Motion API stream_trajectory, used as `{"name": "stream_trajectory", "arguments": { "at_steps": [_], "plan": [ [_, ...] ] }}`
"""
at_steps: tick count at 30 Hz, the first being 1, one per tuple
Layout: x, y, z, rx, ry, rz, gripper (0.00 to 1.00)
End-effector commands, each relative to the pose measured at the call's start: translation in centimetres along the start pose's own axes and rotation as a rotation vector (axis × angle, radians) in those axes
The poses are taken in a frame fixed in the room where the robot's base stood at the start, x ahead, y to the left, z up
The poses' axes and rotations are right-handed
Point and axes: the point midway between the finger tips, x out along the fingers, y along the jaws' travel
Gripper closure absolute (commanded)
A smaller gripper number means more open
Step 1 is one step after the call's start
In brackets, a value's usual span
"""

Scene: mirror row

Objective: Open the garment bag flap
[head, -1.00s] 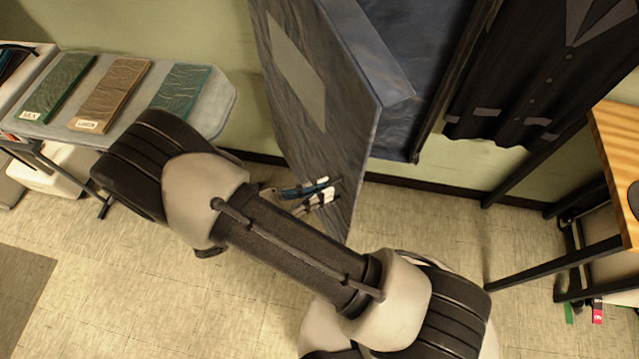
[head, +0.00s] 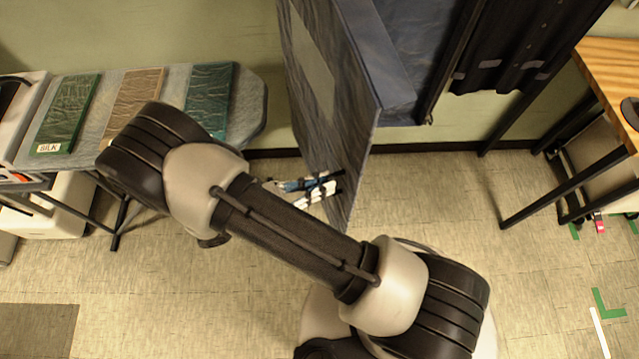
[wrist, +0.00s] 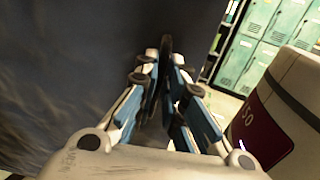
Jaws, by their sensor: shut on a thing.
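The garment bag flap (head: 345,130) is a stiff dark blue-grey panel with a pale rectangular patch. In the head view it stands swung out from the bag (head: 408,45), whose blue inside shows to the right. My gripper (head: 328,188) is at the lower part of the flap, on its left face. In the wrist view the flap (wrist: 55,60) fills the left side, and my gripper (wrist: 165,80) is shut on a narrow dark part between its fingertips, seemingly the flap's handle. The fingers hide most of that part.
An ironing board (head: 255,100) with fabric sample boards stands at the left. A dark garment (head: 510,50) hangs right of the bag. A wooden-topped table (head: 605,70) is at the far right. The floor (head: 445,200) between is clear.

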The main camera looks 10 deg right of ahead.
Motion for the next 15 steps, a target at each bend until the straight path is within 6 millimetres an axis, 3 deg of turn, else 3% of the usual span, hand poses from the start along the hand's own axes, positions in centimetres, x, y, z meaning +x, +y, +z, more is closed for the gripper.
{"name": "stream_trajectory", "arguments": {
  "at_steps": [12,13,15],
  "plan": [
    [-0.17,0.66,0.37,0.005,-0.003,0.02,1.0],
    [-0.17,0.66,0.37,0.005,-0.003,0.02,0.9],
    [-0.17,0.68,0.38,0.005,-0.002,0.02,0.85]
  ]
}}
